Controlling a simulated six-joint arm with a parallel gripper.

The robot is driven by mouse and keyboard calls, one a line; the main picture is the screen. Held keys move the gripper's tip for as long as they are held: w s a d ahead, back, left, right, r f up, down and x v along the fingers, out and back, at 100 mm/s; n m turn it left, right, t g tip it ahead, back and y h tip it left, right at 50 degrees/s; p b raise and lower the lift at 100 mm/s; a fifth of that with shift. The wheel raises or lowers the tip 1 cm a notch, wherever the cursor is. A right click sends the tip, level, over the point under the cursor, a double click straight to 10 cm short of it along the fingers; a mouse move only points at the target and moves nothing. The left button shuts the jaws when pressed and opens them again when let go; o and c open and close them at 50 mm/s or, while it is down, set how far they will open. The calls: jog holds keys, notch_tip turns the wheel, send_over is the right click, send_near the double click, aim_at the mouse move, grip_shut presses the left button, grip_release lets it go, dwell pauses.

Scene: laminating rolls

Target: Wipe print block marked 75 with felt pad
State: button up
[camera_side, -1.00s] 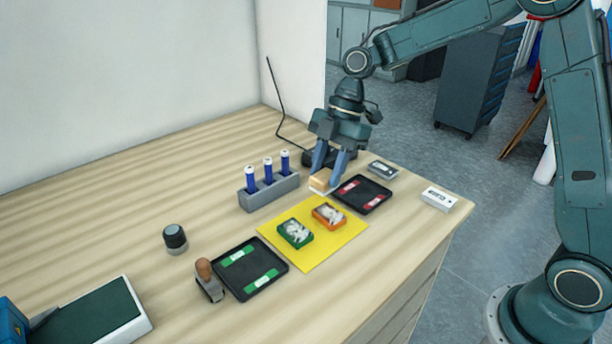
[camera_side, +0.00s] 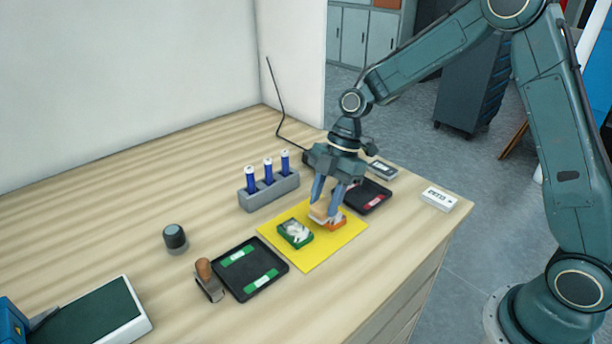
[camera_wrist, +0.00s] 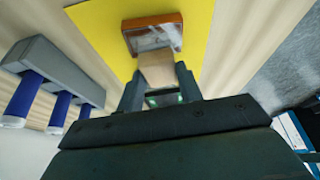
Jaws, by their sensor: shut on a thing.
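My gripper (camera_side: 328,200) is shut on a beige pad (camera_side: 319,212), likely the felt pad, above the yellow mat (camera_side: 307,262). The pad also shows in the wrist view (camera_wrist: 160,68). It is over the orange-edged block (camera_side: 338,225) and hides part of it. In the wrist view that block (camera_wrist: 128,38) has a whitish, smeared-looking top, and the pad overlaps its near edge; I cannot tell whether they touch. A green-edged block (camera_side: 296,234) with a white-marked top lies to its left on the mat. I cannot read 75 on either block.
A grey holder (camera_side: 262,197) with blue markers stands behind the mat. A black tray with red labels (camera_side: 376,197) is behind right, another with green labels (camera_side: 250,284) at front left. A wooden-handled stamp (camera_side: 206,277) stands beside it. A white box (camera_side: 439,199) is near the right edge.

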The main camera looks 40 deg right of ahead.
jog(key=shift+s+d+f, duration=0.1)
jog(key=shift+d+f, duration=0.1)
jog(key=shift+d, duration=0.8)
jog(key=shift+d+f, duration=0.15)
jog(key=shift+d, duration=0.8)
jog(key=shift+w+a, duration=0.2)
jog(key=shift+a, duration=1.8)
jog(key=shift+w+d, duration=0.15)
jog(key=shift+d, duration=1.8)
jog(key=shift+a, duration=2)
jog(key=shift+d+r, duration=0.15)
jog(key=shift+r, duration=3.95)
